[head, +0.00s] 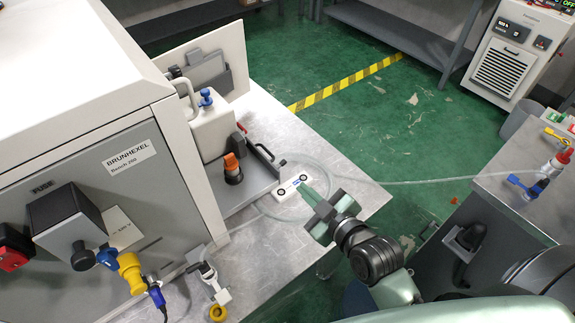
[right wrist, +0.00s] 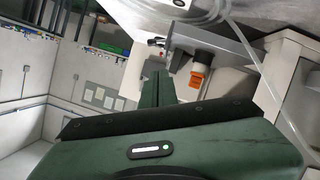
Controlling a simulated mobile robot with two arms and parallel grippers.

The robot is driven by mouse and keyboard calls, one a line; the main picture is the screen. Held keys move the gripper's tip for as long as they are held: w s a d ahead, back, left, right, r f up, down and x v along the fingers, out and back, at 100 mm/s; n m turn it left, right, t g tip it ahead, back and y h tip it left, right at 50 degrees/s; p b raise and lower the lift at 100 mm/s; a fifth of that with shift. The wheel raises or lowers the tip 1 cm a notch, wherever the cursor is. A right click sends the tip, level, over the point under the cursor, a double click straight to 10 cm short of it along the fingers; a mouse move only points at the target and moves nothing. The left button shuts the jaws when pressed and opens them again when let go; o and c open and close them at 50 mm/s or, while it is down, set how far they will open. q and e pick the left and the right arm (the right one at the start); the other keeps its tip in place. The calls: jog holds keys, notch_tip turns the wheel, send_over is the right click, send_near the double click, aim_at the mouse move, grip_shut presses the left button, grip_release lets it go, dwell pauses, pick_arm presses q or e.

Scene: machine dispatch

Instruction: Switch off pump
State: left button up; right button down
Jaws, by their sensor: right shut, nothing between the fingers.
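No part in view carries a readable pump label. A small white box (head: 293,187) with two round black parts lies on the metal bench beside clear tubing, to the right of the bench machine (head: 165,185). My right gripper (head: 305,191) is shut and empty, with its tips at or just above the right end of this box; I cannot tell whether they touch. An orange knob (head: 231,162) on a black base stands to the left of the gripper; it also shows in the right wrist view (right wrist: 197,82), right of my shut fingers (right wrist: 157,80). My left gripper is out of view.
A white container with a blue cap (head: 206,97) stands behind the orange knob. Clear tubing (head: 430,181) spans to a second bench (head: 500,195) at right. Yellow and blue connectors (head: 131,272) and a red switch (head: 14,248) are on the machine's front.

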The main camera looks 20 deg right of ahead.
jog(key=shift+w+d+r+t, duration=0.1)
jog(key=shift+w+r+t, duration=0.15)
jog(key=shift+r+t, duration=0.2)
jog(key=p, duration=0.2)
send_near(281, 166)
jog(key=w+a+r, duration=0.2)
jog(key=w+r, duration=0.1)
jog(key=w, duration=0.1)
jog(key=w+f, duration=0.1)
jog(key=w+d+f, duration=0.1)
jog(key=f, duration=0.1)
jog(key=shift+w, duration=0.35)
